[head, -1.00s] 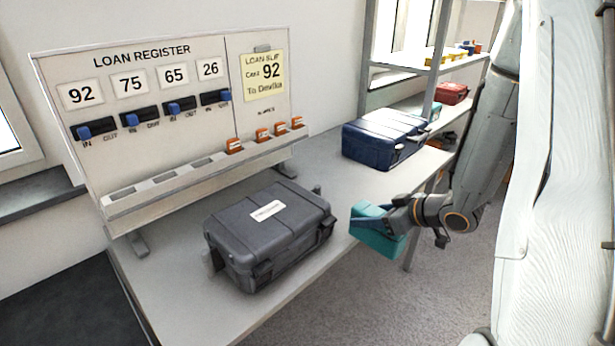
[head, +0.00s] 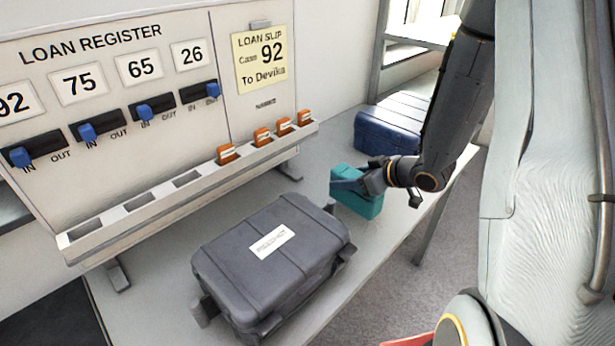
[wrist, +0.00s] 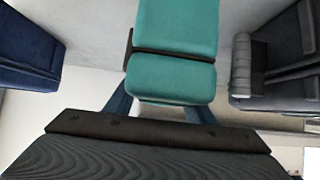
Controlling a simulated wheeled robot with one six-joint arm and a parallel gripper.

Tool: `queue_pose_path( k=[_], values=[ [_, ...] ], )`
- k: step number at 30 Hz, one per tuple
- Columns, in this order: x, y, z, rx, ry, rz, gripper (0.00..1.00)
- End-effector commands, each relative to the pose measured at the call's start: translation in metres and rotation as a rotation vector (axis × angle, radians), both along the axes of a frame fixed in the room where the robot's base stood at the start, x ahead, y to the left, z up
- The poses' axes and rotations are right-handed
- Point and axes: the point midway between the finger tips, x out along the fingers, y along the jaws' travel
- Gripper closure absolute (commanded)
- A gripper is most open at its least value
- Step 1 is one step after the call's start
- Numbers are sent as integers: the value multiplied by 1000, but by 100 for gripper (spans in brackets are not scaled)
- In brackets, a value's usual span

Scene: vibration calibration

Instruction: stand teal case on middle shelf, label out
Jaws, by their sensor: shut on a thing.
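The teal case (head: 360,203) is held in my gripper (head: 352,185), at the right side of the table between the grey case and the navy case. The wrist view also shows the teal case (wrist: 175,45) between my fingers (wrist: 165,105), with a dark seam across it. I see no label on its visible faces. Whether it touches the tabletop I cannot tell. The middle shelf cannot be made out clearly now; part of a shelf frame (head: 380,50) shows at the back right, largely behind my arm.
A grey case (head: 270,260) with a white label lies on the table (head: 150,315). A navy case (head: 390,130) sits farther back. The loan register board (head: 130,120) stands along the wall, with a tag rail (head: 190,185) at its foot.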

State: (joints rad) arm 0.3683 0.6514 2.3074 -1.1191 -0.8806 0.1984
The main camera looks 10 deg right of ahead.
Motion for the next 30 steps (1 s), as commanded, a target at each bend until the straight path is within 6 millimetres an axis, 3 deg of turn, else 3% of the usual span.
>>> queue_pose_path(
  k=[9, 15, 22, 30],
  values=[
    [39, 66, 2, 0, -2, 3, 93],
    [60, 98, 2, 0, -1, 1, 93],
    [67, 109, -2, 0, 0, -4, 93],
    [67, 108, -28, 0, 1, -3, 93]
  ],
)
